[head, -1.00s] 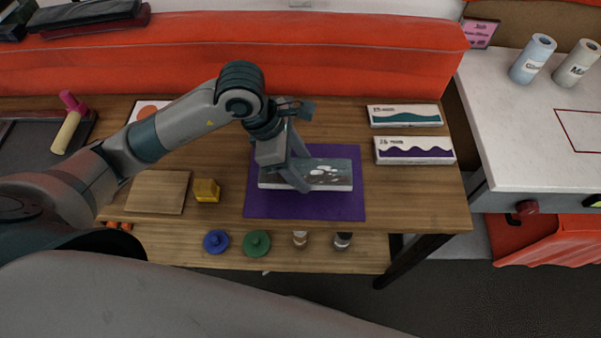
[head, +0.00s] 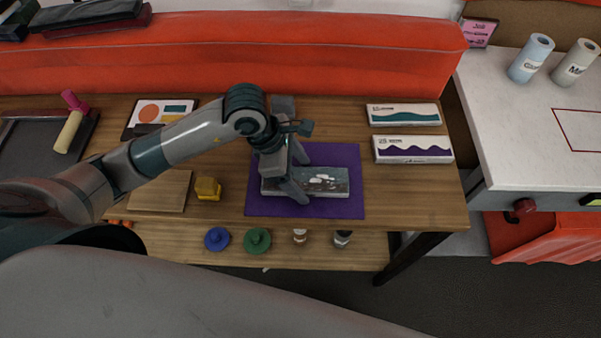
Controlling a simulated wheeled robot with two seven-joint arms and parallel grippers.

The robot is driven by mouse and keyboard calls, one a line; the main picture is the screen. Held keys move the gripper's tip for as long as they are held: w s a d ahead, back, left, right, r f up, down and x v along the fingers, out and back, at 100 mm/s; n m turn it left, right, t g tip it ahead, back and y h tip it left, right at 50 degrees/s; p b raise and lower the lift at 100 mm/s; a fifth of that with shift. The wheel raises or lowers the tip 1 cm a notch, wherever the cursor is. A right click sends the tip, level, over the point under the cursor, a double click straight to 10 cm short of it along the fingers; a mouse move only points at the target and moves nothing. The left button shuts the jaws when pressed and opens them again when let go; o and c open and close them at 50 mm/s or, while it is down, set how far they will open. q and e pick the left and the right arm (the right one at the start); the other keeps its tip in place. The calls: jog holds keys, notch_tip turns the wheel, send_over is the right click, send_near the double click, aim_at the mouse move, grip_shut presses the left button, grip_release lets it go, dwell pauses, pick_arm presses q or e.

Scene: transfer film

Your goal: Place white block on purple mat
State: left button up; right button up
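The purple mat (head: 345,208) lies on the wooden table. The white block (head: 335,190), long and flat with white sides and a dark picture with white blobs on top, is over the middle of the mat. It looks level and at or very near the mat's surface. My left gripper (head: 303,182) reaches down from above left, one finger at the block's far side and one at its near side. It appears shut on the block, and the fingers hide part of its left half. My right gripper is not in view.
Two white boxes with teal (head: 404,115) and purple (head: 413,150) waves lie right of the mat. A wooden board (head: 160,192) and yellow block (head: 208,190) lie left. Blue (head: 217,239) and green (head: 257,241) knobbed pieces and two small bottles stand in front.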

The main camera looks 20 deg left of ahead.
pick_arm(q)
jog(key=shift+r, duration=0.15)
jog(key=shift+a+r, duration=0.2)
jog(key=shift+r, duration=0.25)
jog(key=b+v, duration=0.3)
jog(key=v, duration=0.8)
jog(key=shift+s, duration=0.1)
